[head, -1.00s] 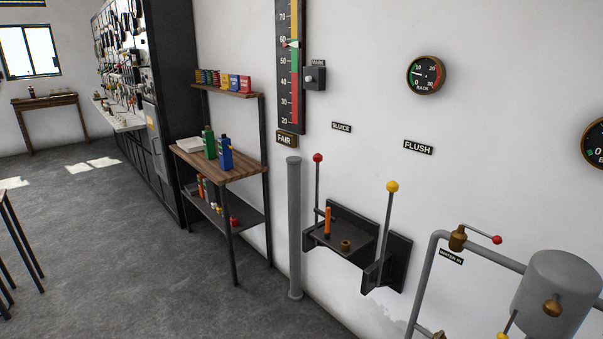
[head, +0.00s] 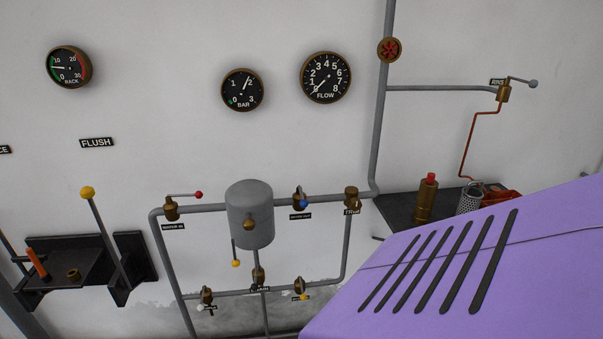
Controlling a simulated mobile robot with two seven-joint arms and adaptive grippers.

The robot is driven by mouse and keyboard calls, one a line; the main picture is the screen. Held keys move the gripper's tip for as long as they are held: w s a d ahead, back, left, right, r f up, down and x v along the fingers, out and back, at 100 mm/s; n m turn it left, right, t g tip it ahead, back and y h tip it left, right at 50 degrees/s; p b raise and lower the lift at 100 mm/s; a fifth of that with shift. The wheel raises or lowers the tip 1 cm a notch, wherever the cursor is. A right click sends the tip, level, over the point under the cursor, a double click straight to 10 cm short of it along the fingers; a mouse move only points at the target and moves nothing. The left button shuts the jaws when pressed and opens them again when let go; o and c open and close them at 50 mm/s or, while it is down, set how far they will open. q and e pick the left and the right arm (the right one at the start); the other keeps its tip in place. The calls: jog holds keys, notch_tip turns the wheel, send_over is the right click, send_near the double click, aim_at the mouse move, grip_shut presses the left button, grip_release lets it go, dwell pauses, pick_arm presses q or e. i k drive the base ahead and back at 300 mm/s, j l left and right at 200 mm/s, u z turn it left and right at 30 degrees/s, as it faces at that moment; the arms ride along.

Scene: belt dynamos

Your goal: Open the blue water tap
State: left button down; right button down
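A brass tap with a small blue handle (head: 301,202) sits on the upper grey pipe, just right of the grey tank (head: 249,215). A small label (head: 300,216) is under it, too small to read surely. Its handle looks short from here, so I cannot tell its angle. A brass tap with a red-knobbed lever (head: 171,208), labelled "WATER IN", is on the same pipe left of the tank; its lever points right along the pipe. Neither of my grippers is in view.
BAR (head: 242,90) and FLOW (head: 325,77) gauges hang above. Small taps (head: 299,287) line the lower pipe. A yellow-knobbed lever (head: 88,193) stands at left. A large purple slotted housing (head: 450,260) fills the lower right. A dark shelf (head: 398,209) holds brass items.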

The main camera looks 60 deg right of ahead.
aim_at(303, 204)
jog(key=z, duration=1.8)
